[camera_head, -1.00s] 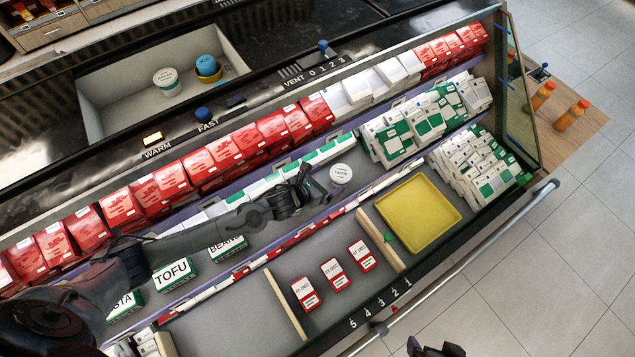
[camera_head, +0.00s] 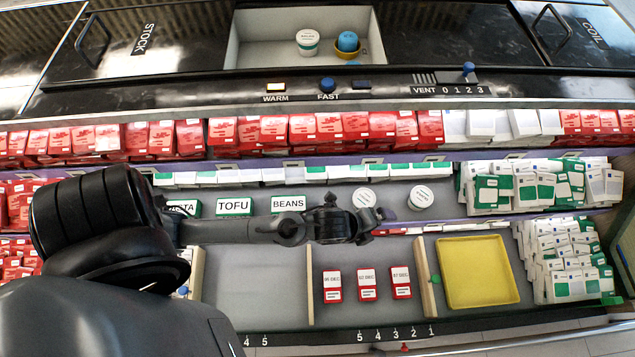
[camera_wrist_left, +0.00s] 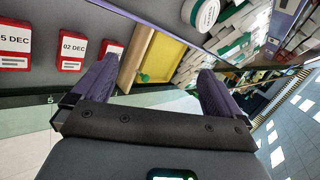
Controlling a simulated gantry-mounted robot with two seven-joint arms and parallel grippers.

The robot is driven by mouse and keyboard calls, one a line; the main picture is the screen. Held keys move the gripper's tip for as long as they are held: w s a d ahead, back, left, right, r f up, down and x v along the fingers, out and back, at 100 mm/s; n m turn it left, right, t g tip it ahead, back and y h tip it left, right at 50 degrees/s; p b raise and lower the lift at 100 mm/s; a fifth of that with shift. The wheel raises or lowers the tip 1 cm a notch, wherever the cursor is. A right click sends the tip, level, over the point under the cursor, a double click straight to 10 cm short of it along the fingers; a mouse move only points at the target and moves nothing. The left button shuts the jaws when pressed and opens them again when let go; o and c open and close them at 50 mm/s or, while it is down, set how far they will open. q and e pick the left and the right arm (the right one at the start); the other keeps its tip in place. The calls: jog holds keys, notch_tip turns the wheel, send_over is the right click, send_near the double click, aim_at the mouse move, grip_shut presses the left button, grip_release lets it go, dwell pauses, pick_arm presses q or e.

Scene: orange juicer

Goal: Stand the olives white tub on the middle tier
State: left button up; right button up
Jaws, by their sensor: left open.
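Two white tubs stand on the grey middle tier (camera_head: 455,212): a left tub (camera_head: 364,197) and a right tub (camera_head: 420,197). Their lid print is too small to read, so I cannot tell which is olives. A third white tub (camera_head: 308,41) with a green band stands in the recessed bin at the back. My left gripper (camera_head: 376,223) is just in front of the left tub. In the left wrist view the left gripper (camera_wrist_left: 158,66) has its fingers wide apart with nothing between them. One white tub (camera_wrist_left: 206,15) shows beyond them there. My right gripper is not in view.
TOFU (camera_head: 234,207) and BEANS (camera_head: 288,203) labels stand left of the tubs. White-green packets (camera_head: 520,187) stand to the right. The front tier holds red date cards (camera_head: 366,285) and a yellow tray (camera_head: 476,272).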

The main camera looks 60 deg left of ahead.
pick_arm(q)
jog(key=s+a+r+n+g, duration=0.1)
jog(key=s+a+n+g, duration=0.1)
jog(key=s+n, duration=0.5)
jog(key=s+a+r+n+g+y, duration=0.1)
jog(key=s+a+r+n+g, duration=0.1)
jog(key=s+n, duration=0.5)
jog(key=shift+a+r+n+g, duration=0.25)
jog(key=shift+a+n, duration=0.2)
jog(key=shift+n, duration=1.35)
